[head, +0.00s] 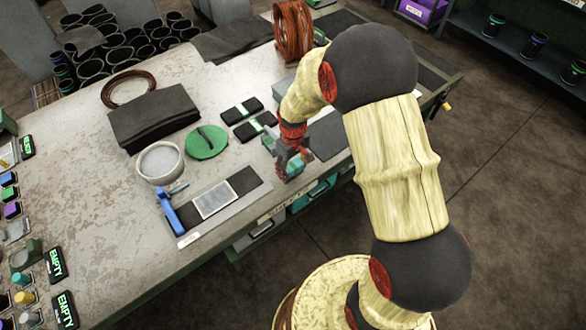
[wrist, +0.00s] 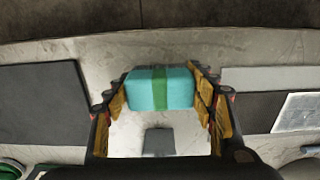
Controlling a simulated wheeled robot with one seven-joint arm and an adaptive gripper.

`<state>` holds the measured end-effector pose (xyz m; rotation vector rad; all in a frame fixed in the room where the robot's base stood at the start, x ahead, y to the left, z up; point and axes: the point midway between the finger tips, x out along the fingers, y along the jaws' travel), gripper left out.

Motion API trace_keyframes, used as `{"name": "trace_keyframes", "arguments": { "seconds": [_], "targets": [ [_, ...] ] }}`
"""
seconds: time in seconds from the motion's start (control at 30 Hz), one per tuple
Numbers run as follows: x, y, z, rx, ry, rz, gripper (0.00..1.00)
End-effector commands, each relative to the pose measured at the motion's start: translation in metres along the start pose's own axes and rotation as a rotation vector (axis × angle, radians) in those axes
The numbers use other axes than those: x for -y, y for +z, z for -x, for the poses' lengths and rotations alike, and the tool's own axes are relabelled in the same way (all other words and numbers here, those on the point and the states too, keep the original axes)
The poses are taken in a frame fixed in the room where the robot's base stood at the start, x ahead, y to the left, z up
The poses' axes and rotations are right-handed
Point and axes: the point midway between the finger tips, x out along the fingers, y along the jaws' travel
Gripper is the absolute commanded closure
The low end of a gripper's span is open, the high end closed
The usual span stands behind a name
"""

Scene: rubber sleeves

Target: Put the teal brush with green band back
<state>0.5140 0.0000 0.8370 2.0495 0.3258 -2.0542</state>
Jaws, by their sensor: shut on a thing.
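The teal brush with a green band (wrist: 140,92) shows as a teal block in the wrist view, its green stripe across the middle. My gripper (wrist: 168,100) is shut on it, with a finger at each side. In the head view my gripper (head: 291,166) is over the front edge zone of the table (head: 90,185), right of the dark pad with the pale plate. The brush is mostly hidden by the fingers there. In the wrist view pale tabletop shows around it; its exact height above the table cannot be told.
A dark mat (head: 326,136) lies right of my gripper. Left of it are two black green-banded pieces (head: 241,111), a green disc (head: 206,142), a white pot (head: 160,162) and a blue-handled tool (head: 170,213). Signs reading EMPTY (head: 55,262) stand at far left.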

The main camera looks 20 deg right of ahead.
Motion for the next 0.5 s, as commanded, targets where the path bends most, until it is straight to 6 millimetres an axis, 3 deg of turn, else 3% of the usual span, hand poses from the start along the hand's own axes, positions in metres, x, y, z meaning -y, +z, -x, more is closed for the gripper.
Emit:
{"name": "trace_keyframes", "arguments": {
  "seconds": [0.33, 0.5],
  "targets": [
    [0.0001, 0.0002, -0.0012, 0.001, 0.0, 0.0, 0.27],
    [0.0001, 0.0002, -0.0011, 0.001, 0.0, 0.0, 0.26]
  ]
}}
